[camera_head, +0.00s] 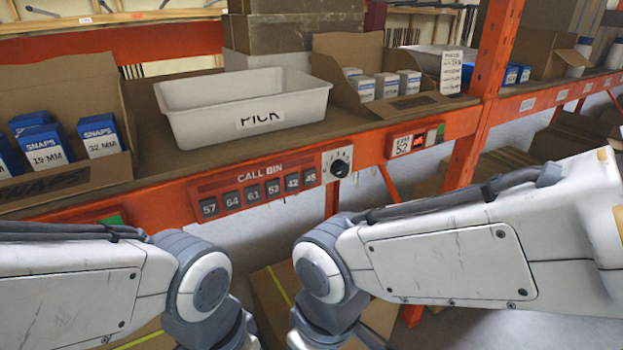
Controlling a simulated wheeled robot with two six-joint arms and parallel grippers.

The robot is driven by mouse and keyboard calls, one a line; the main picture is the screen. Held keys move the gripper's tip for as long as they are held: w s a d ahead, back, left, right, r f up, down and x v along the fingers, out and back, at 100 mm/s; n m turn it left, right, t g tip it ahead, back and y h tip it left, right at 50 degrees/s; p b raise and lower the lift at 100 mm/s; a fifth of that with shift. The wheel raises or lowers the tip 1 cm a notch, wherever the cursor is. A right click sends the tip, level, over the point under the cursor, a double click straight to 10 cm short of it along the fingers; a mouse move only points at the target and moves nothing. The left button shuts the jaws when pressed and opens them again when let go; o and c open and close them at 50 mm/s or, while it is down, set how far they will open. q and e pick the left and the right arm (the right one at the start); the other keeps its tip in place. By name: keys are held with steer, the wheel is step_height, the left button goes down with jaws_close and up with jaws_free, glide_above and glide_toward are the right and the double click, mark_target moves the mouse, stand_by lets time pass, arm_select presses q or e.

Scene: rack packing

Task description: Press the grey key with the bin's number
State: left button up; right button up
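The red CALL BIN panel (262,172) is on the orange shelf beam. Its row of grey keys reads, left to right, 57 (209,208), 64 (232,200), 61 (253,194), 52 (273,188), 42 (292,182) and what looks like 45 (310,177). A white label (403,146) farther right on the beam reads 52, with small print above it. The white bin marked PICK (245,104) stands empty on the shelf above the panel. Both my arms reach in below the panel and bend down; their grippers are out of the picture. No key is touched in this view.
A dial (341,162) sits right of the keys. Open cartons (372,55) with small boxes flank the bin. An orange upright (490,75) stands at right. The space before the keys is clear.

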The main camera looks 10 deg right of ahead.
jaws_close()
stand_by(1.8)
